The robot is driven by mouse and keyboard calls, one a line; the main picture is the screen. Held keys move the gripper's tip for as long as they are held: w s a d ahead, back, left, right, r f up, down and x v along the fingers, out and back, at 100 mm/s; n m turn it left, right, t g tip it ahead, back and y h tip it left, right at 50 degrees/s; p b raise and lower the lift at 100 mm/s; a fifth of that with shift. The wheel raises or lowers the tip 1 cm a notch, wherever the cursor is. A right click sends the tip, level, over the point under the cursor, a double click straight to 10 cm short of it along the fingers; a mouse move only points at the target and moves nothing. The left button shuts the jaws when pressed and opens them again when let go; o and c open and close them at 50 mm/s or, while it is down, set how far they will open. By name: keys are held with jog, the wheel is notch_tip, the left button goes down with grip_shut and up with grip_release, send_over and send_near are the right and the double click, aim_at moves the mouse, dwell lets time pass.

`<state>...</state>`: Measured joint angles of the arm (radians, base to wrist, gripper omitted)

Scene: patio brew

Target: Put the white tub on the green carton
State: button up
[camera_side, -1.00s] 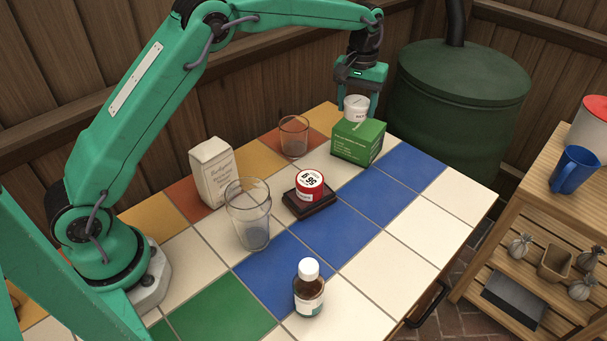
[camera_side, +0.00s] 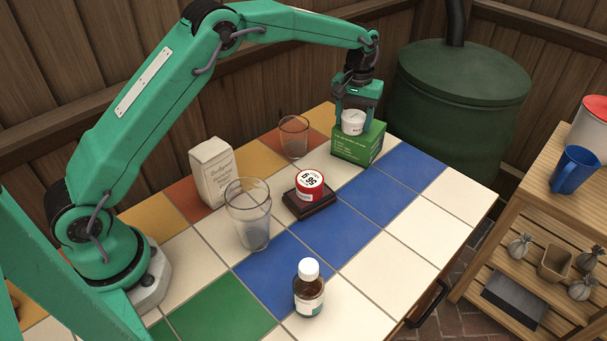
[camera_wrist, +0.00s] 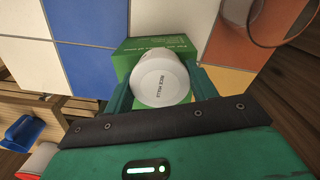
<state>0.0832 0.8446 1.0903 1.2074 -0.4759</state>
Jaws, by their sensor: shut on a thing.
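The white tub (camera_side: 353,122) is between the fingers of my gripper (camera_side: 352,120), at the top of the green carton (camera_side: 358,147). The carton stands at the far end of the tiled table. The green carton (camera_wrist: 130,50) shows behind the tub there. My gripper is shut on the tub. The tub's underside is hidden, so I cannot tell whether it touches the carton's top.
A clear glass (camera_side: 293,137) stands just left of the carton. A red tin (camera_side: 310,184) on a dark block (camera_side: 312,205), a tall glass (camera_side: 248,214), a pale packet (camera_side: 212,172) and a brown bottle (camera_side: 309,290) stand nearer. The blue and white tiles at the right are clear.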

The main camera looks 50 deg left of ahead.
aim_at(354, 116)
jog(key=o, duration=1)
jog(key=shift+f, duration=0.1)
notch_tip(354, 116, up, 12)
jog(key=shift+r, duration=0.15)
jog(key=shift+r, duration=0.1)
dwell(0.6)
